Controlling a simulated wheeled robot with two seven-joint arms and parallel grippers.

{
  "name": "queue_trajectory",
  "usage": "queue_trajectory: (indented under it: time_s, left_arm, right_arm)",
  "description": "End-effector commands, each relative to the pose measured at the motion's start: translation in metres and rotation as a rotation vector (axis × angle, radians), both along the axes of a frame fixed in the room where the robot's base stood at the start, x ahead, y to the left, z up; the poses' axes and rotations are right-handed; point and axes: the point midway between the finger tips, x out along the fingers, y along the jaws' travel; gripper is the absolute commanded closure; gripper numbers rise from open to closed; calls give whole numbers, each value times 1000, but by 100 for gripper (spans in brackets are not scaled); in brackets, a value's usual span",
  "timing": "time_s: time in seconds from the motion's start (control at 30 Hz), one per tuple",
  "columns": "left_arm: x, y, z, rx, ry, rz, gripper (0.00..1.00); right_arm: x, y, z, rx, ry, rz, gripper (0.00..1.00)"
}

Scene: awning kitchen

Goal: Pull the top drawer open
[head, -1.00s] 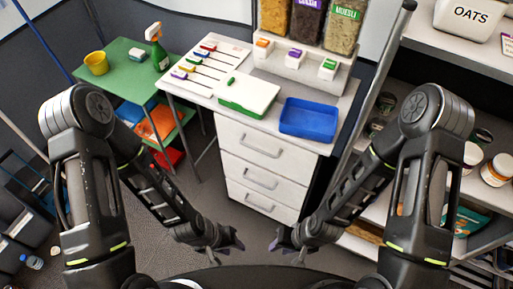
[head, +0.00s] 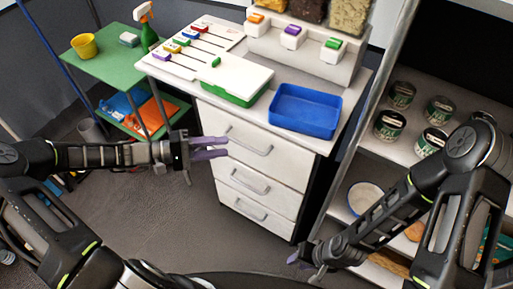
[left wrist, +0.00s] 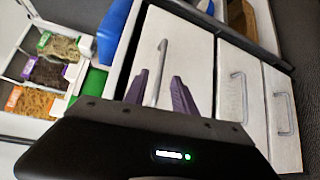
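The top drawer (head: 232,133) is the uppermost of three white drawers under the worktop, and it is closed. Its grey bar handle (head: 250,145) is on the drawer front. My left gripper (head: 222,148) is in front of the left part of this drawer, its purple fingers pointing right. In the left wrist view the fingers (left wrist: 160,95) are apart, with the top drawer's handle (left wrist: 157,72) showing between and beyond them; I cannot tell whether they touch it. My right gripper (head: 303,258) is low at the right, away from the drawers; its finger gap is unclear.
A blue tray (head: 305,110) and a white box with green base (head: 240,85) sit on the worktop. A green side table (head: 100,72) stands at the left. Shelves with several cans (head: 402,95) stand at the right. Floor before the drawers is clear.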

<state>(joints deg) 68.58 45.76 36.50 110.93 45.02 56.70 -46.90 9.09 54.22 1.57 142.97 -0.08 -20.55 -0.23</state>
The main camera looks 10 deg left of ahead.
Motion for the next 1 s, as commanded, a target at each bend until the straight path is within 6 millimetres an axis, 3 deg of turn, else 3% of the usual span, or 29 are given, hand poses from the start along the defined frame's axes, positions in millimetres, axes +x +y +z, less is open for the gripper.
queue_trajectory:
  time_s: [0.37, 0.8, 1.0]
  left_arm:
    - [1, -6, 0, 0, 4, -4, 68]
    - [23, -61, -9, -2, 5, -4, 68]
    - [29, -73, -11, 1, 6, -4, 68]
  right_arm:
    - [0, 0, 2, 0, 0, 0, 70]
    - [0, 0, 1, 0, 0, 0, 70]
    - [0, 0, 1, 0, 0, 0, 70]
